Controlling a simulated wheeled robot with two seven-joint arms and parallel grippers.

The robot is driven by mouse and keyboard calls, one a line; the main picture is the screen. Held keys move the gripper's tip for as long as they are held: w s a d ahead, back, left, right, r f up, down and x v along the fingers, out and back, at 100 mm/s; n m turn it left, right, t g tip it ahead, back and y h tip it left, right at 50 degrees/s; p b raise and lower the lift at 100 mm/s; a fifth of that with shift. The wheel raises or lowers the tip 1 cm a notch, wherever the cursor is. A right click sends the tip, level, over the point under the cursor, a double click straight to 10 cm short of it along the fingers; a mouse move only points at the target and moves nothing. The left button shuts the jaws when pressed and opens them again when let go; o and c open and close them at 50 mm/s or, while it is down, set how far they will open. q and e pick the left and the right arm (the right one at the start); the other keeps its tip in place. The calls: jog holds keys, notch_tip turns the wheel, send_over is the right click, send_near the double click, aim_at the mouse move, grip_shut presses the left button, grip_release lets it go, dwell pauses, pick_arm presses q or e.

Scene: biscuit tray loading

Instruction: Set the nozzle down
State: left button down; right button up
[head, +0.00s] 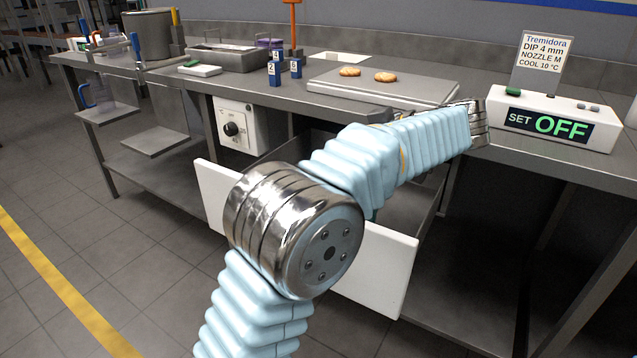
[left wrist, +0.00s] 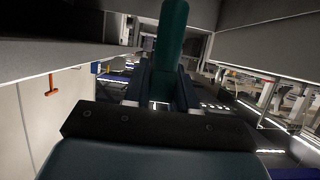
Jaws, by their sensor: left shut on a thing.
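In the left wrist view my left gripper (left wrist: 160,88) is shut on a dark green, rod-like piece (left wrist: 173,35), which I take to be the nozzle. In the head view my arm rises from the bottom, bends at a metal joint and reaches right, to the counter's front edge. The gripper and the nozzle do not show there. My right gripper is in neither view.
A drawer (head: 370,262) stands open below the counter, partly behind my arm. On the counter are a grey board (head: 425,92) with two biscuits, a control box (head: 560,120) reading "SET OFF", a recipe card (head: 541,57), blue numbered blocks (head: 274,74) and a metal tray (head: 228,60).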

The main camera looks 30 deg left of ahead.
pick_arm(q)
jog(key=shift+w+a+f, duration=0.35)
jog(key=shift+a+f, duration=1.15)
jog(key=shift+f, duration=0.35)
jog(key=shift+w+a+f, duration=0.3)
jog(key=shift+a+f, duration=1.25)
jog(key=shift+f, duration=0.25)
jog(key=shift+w+a+f, duration=0.35)
jog(key=shift+a+f, duration=1.15)
jog(key=shift+f, duration=0.35)
jog(key=shift+f, duration=0.15)
jog(key=c, duration=0.9)
grip_release()
jog(key=shift+r, duration=0.2)
jog(key=v, duration=0.7)
jog(key=shift+d, duration=0.25)
